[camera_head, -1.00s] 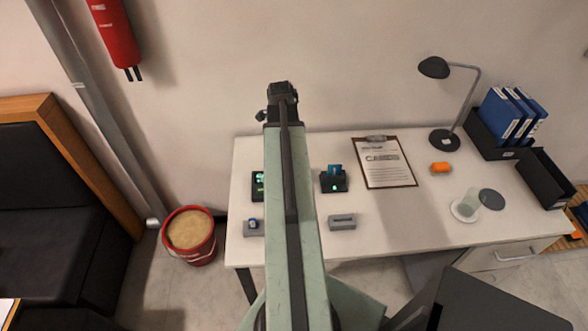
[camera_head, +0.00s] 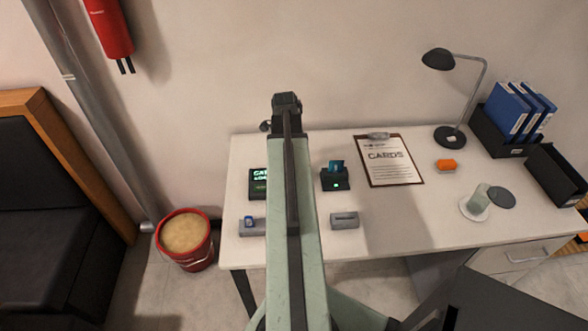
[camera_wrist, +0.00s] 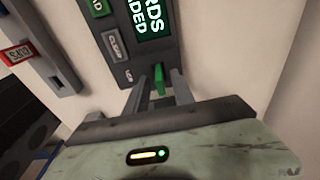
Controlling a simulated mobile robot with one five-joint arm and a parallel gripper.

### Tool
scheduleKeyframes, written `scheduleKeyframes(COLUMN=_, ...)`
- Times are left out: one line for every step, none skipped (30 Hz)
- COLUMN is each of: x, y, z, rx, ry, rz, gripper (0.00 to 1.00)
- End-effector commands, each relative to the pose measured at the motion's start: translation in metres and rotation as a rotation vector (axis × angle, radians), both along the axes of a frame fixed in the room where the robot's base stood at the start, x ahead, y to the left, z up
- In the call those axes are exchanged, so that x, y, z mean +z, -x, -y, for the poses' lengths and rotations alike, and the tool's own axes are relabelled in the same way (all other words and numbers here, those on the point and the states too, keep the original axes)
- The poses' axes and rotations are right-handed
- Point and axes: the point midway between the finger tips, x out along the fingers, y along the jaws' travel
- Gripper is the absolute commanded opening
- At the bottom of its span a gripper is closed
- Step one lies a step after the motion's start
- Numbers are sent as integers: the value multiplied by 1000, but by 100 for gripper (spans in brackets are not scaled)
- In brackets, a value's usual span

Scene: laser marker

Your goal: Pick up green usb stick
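The green usb stick (camera_wrist: 159,80) shows in the wrist view as a small upright green piece at the lower edge of a dark panel (camera_wrist: 128,74) with a lit green screen. It appears to stick out from the panel, though its far end is hard to make out. My gripper (camera_wrist: 158,84) has its two grey fingers apart, one on each side of the stick, with narrow gaps visible. In the head view my gripper (camera_head: 287,102) is at the far end of my arm, and its fingers cannot be made out. The stick is not visible there.
A white desk (camera_head: 390,220) holds a dark device with a lit screen (camera_head: 258,183), partly hidden by my arm. A black card holder (camera_head: 335,180), grey blocks, a clipboard (camera_head: 388,160), a lamp (camera_head: 450,136) and a glass (camera_head: 478,200) also stand there. A red bucket (camera_head: 187,240) is left.

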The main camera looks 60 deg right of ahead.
Motion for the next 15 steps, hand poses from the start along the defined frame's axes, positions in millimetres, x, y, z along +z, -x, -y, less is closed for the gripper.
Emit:
scheduleKeyframes(x=0, y=0, z=0, rx=0, ry=0, rz=0, gripper=12)
scheduleKeyframes(x=0, y=0, z=0, rx=0, ry=0, rz=0, gripper=4)
scheduleKeyframes(x=0, y=0, z=0, rx=1, ry=0, rz=0, gripper=0)
scheduleKeyframes(x=0, y=0, z=0, rx=1, ry=0, rz=0, gripper=0)
scheduleKeyframes(x=0, y=0, z=0, rx=1, ry=0, rz=0, gripper=0)
scheduleKeyframes(x=0, y=0, z=0, rx=1, ry=0, rz=0, gripper=0)
scheduleKeyframes(x=0, y=0, z=0, rx=1, ry=0, rz=0, gripper=0)
scheduleKeyframes(x=0, y=0, z=0, rx=1, ry=0, rz=0, gripper=0)
scheduleKeyframes(x=0, y=0, z=0, rx=1, ry=0, rz=0, gripper=0)
scheduleKeyframes(x=0, y=0, z=0, rx=1, ry=0, rz=0, gripper=0)
scheduleKeyframes(x=0, y=0, z=0, rx=1, ry=0, rz=0, gripper=0)
scheduleKeyframes(x=0, y=0, z=0, rx=1, ry=0, rz=0, gripper=0)
scheduleKeyframes(x=0, y=-1, z=-1, rx=1, ry=0, rz=0, gripper=0)
scheduleKeyframes(x=0, y=-1, z=-1, rx=1, ry=0, rz=0, gripper=0)
scheduleKeyframes(x=0, y=-1, z=0, rx=1, ry=0, rz=0, gripper=0)
